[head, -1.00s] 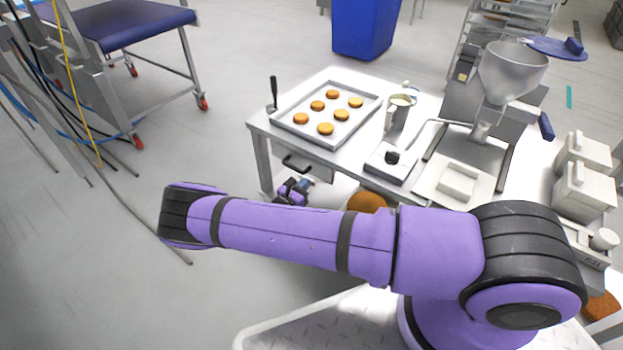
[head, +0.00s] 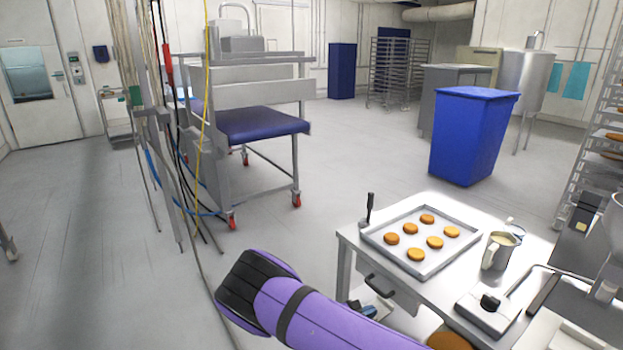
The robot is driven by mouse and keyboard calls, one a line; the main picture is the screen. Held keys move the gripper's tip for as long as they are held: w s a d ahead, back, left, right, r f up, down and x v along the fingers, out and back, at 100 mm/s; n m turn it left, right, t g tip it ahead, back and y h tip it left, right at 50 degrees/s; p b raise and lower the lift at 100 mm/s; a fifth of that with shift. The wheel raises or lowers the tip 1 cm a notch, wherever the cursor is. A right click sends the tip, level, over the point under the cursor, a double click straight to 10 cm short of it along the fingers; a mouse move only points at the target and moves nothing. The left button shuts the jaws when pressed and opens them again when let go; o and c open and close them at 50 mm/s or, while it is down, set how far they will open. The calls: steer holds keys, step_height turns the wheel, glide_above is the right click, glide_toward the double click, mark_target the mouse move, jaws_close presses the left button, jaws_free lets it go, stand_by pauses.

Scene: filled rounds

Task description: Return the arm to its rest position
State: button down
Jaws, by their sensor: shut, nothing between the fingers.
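My purple arm (head: 318,318) with its black joint crosses the lower middle of the head view. A small part of my gripper (head: 364,308) shows just past the arm, low beside the table's front; it is shut and holds nothing visible. Most of the wrist is hidden behind the arm. The gripper is below the tabletop and apart from the tray.
A metal table (head: 345,236) stands at the right with a tray (head: 385,254) of several round orange-brown pieces, a jug (head: 499,251) and a scale-like device (head: 487,310). A blue bin (head: 470,140) and a wheeled blue-topped cart (head: 262,124) stand behind. Floor at left is open.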

steer(key=s+d+r+m+g+y, duration=0.3)
steer(key=r+m, duration=0.2)
steer(key=r, duration=0.7)
steer(key=s+d+r+m+g+y, duration=0.25)
steer(key=r+m, duration=0.25)
steer(key=r, duration=0.8)
steer(key=s+d+r+m+g+y, duration=0.3)
steer(key=r+m+y, duration=0.15)
steer(key=r, duration=0.75)
steer(key=s+d+r+m+t+y, duration=0.1)
steer(key=s+d+r+m+y, duration=0.1)
steer(key=s+r, duration=0.45)
steer(key=s+d+r+m+t+y, duration=0.2)
steer(key=s+r+m, duration=0.1)
steer(key=s+r, duration=0.35)
steer(key=s+r+m+t+y, duration=0.1)
steer(key=s+r+m+t, duration=0.1)
steer(key=s, duration=1)
steer(key=shift+s+a+r+t, duration=0.25)
steer(key=shift+r+t, duration=0.5)
steer(key=shift+r, duration=0.5)
steer(key=shift+m, duration=0.25)
